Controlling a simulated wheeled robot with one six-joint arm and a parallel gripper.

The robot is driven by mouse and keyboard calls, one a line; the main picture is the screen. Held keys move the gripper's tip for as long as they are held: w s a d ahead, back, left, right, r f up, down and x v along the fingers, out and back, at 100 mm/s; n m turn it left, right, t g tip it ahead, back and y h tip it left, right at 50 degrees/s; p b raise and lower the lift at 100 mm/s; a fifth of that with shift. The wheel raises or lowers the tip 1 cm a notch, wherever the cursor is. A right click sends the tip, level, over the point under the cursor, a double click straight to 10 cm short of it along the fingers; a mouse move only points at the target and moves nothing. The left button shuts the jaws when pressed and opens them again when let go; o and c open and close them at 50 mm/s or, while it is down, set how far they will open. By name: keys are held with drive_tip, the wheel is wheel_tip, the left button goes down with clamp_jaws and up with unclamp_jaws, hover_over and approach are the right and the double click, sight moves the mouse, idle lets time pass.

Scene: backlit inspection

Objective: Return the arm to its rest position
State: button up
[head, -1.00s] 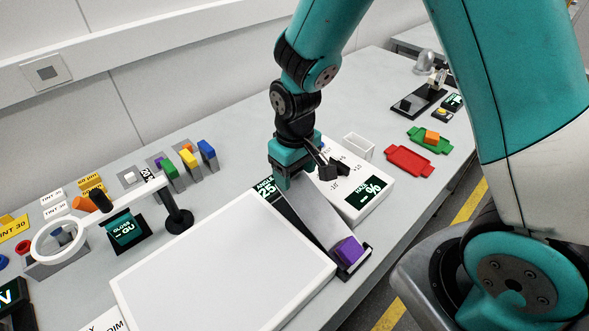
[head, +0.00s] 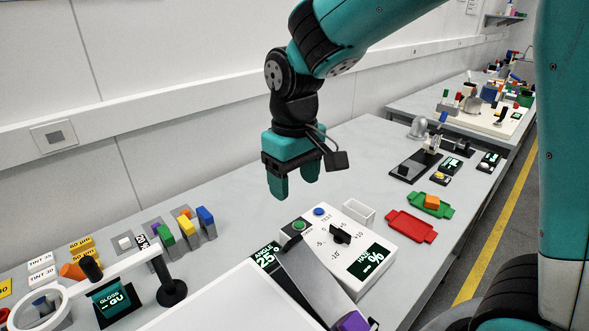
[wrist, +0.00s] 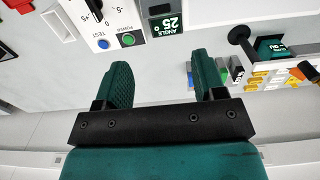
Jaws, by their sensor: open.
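My gripper (head: 292,188) hangs in the air above the bench, fingers pointing down, behind the white haze meter box (head: 345,236). Its two teal fingers are apart with nothing between them, as the wrist view (wrist: 160,82) also shows. A purple block (head: 353,322) sits at the lower end of the grey sloped ramp (head: 315,283), partly cut off by the lower frame edge. My gripper is clear of the ramp and the block.
A white light panel (head: 215,305) lies in front. A ring lamp on a stand (head: 172,291) and coloured blocks in holders (head: 184,228) are at left. Red (head: 411,227) and green (head: 430,206) trays are at right. The wall is behind.

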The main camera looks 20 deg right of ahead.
wheel_tip(320, 180, up, 2)
drive_tip(key=shift+r, duration=0.15)
idle(0.4)
drive_tip(key=s+a+n+y, duration=0.1)
drive_tip(key=s+a+y, duration=0.1)
drive_tip(key=s, duration=0.7)
drive_tip(key=s+a+n+y, duration=0.2)
drive_tip(key=s+a, duration=0.1)
drive_tip(key=s, duration=0.5)
drive_tip(key=shift+s+r, duration=0.35)
drive_tip(key=shift+r, duration=0.05)
drive_tip(key=shift+a, duration=0.1)
drive_tip(key=shift+c, duration=0.5)
idle(0.7)
